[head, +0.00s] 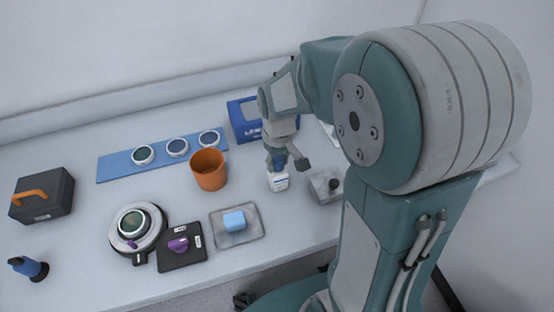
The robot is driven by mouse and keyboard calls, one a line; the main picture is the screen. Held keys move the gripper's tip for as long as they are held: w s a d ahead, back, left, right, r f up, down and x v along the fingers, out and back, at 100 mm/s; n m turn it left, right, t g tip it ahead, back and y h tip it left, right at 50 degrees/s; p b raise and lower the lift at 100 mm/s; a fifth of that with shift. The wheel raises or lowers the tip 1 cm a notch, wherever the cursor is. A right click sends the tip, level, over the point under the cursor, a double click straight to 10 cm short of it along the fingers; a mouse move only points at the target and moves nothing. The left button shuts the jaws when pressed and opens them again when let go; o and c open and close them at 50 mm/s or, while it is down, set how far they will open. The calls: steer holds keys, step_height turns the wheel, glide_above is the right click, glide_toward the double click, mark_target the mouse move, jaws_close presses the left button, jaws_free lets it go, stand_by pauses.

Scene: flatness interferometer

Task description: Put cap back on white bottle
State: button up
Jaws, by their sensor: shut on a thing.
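The white bottle (278,183) stands upright on the table, right of the orange cup. It has a small label on its front. My gripper (277,164) points down directly above the bottle. It is shut on a small dark blue piece, which appears to be the cap, at the bottle's top. The fingers hide most of this piece and the bottle's neck. I cannot tell whether the cap touches the neck.
A tray (250,236) with a light blue block lies in front. Round optics sit on a blue mat (112,168). A black case (42,197) is at left.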

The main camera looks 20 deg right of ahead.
steer(key=shift+f, duration=0.15)
steer(key=shift+c, duration=0.3)
steer(key=o, duration=0.8)
steer(key=shift+o, duration=1.3)
steer(key=shift+r, duration=3.55)
